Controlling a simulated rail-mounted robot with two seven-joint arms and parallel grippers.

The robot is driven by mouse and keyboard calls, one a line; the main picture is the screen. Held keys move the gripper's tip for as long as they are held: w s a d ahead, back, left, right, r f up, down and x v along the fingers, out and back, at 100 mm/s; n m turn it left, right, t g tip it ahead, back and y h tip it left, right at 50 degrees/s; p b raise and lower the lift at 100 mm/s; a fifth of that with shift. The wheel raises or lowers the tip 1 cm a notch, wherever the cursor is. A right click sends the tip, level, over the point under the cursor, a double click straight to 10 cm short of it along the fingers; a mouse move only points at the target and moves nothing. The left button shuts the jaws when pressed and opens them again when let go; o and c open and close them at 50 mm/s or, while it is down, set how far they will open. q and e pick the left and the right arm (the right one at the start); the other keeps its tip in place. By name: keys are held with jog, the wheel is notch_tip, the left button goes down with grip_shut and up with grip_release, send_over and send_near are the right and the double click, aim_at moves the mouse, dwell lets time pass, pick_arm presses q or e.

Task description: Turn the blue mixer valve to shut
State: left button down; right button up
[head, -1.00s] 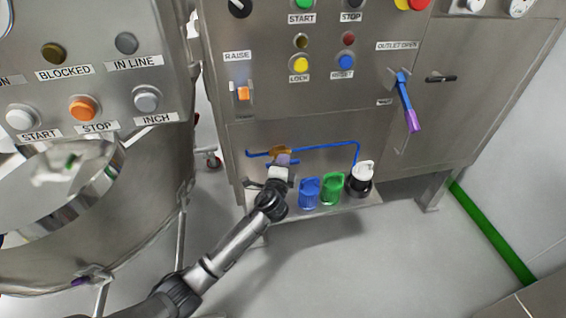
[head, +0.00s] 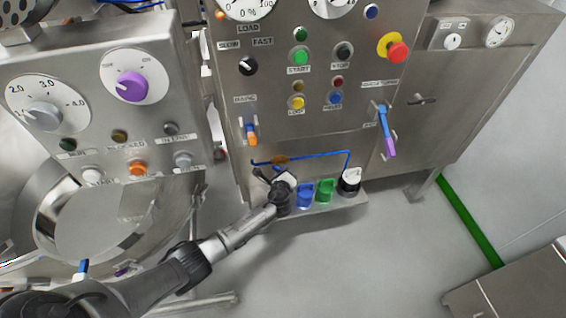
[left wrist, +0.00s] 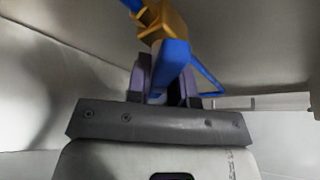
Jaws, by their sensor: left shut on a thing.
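The mixer valve shows in the left wrist view as a brass-yellow body (left wrist: 163,20) with a blue handle (left wrist: 172,68) coming down from it. In the head view its yellow body (head: 280,161) sits on a thin blue pipe, low on the steel cabinet, and my gripper hides most of the handle. My left gripper (head: 282,178) reaches up to it from below. In the left wrist view the purple-grey fingers (left wrist: 163,85) are shut on the blue handle, one on each side. My right gripper is not in view.
A ledge holds a blue container (head: 305,196), a green one (head: 325,190) and a black one with a white top (head: 349,182), close right of the gripper. A blue-purple lever (head: 385,130) projects from the cabinet. A steel vessel (head: 150,225) stands left.

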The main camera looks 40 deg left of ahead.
pick_arm(q)
jog(key=m+p, duration=0.1)
jog(key=m+g+p, duration=0.1)
jog(key=p, duration=0.1)
jog(key=shift+r, duration=0.35)
jog(key=shift+f+m+g+y+p, duration=0.1)
jog(key=shift+m+g+y+p, duration=0.4)
jog(key=shift+m+p, duration=0.1)
jog(key=shift+f+m+g+y+p, duration=0.1)
jog(key=shift+m+g+y+p, duration=0.25)
jog(key=shift+m+p, duration=0.3)
jog(key=shift+f+m+g, duration=0.1)
jog(key=shift+m+g, duration=0.25)
jog(key=shift+m, duration=0.3)
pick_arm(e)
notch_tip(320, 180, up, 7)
pick_arm(q)
jog(key=shift+y, duration=0.25)
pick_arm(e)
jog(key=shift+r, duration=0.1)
pick_arm(q)
jog(key=c, duration=1)
grip_release()
jog(key=shift+c, duration=0.2)
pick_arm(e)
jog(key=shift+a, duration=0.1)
pick_arm(q)
jog(key=shift+p, duration=0.3)
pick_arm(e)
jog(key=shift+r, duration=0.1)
